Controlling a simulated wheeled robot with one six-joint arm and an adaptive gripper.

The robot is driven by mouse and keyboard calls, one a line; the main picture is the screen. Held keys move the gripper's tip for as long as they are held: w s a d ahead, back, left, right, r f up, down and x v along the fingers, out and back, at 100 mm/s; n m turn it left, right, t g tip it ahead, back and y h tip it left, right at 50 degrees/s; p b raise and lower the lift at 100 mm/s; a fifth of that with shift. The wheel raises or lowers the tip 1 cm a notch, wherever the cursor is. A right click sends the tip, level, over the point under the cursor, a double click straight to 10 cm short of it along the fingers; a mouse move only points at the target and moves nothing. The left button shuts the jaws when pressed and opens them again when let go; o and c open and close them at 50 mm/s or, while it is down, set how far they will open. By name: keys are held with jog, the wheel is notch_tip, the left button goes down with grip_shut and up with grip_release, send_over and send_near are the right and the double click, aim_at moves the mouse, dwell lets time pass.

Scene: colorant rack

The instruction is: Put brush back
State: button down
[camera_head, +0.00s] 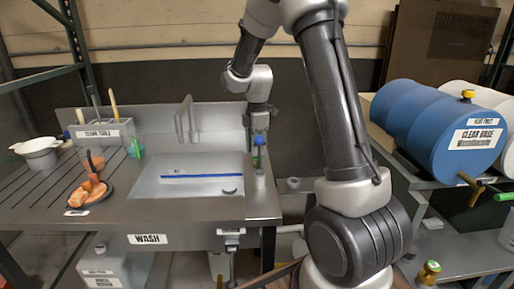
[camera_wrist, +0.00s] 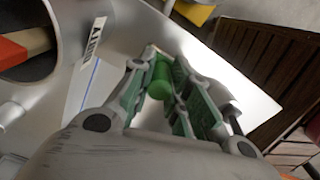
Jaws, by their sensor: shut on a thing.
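My gripper (camera_head: 258,138) is over the right rim of the sink, pointing down. In the wrist view my gripper (camera_wrist: 165,100) has its green-padded fingers closed around a green cylinder (camera_wrist: 160,78), which looks like a handle end. Whether it is the brush's handle I cannot tell; the fingers hide the rest.
The metal sink (camera_head: 270,205), labelled "WASH", has a blue line on its back wall. A tall faucet (camera_head: 183,120) stands between holder and gripper. Blue drum (camera_head: 425,120) at right.

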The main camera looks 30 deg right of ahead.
jog(key=c, duration=1.3)
grip_release()
jog(key=shift+f, duration=0.1)
jog(key=shift+c, duration=0.2)
notch_tip(320, 180, up, 12)
jog(key=s+r+m+t, duration=0.1)
jog(key=s+r+m, duration=0.35)
jog(key=s, duration=0.25)
jog(key=s+m+t, duration=0.3)
jog(key=s+m, duration=0.9)
jog(key=s, duration=1)
jog(key=shift+s+a, duration=0.2)
jog(key=shift+s, duration=0.05)
jog(key=shift+r, duration=0.15)
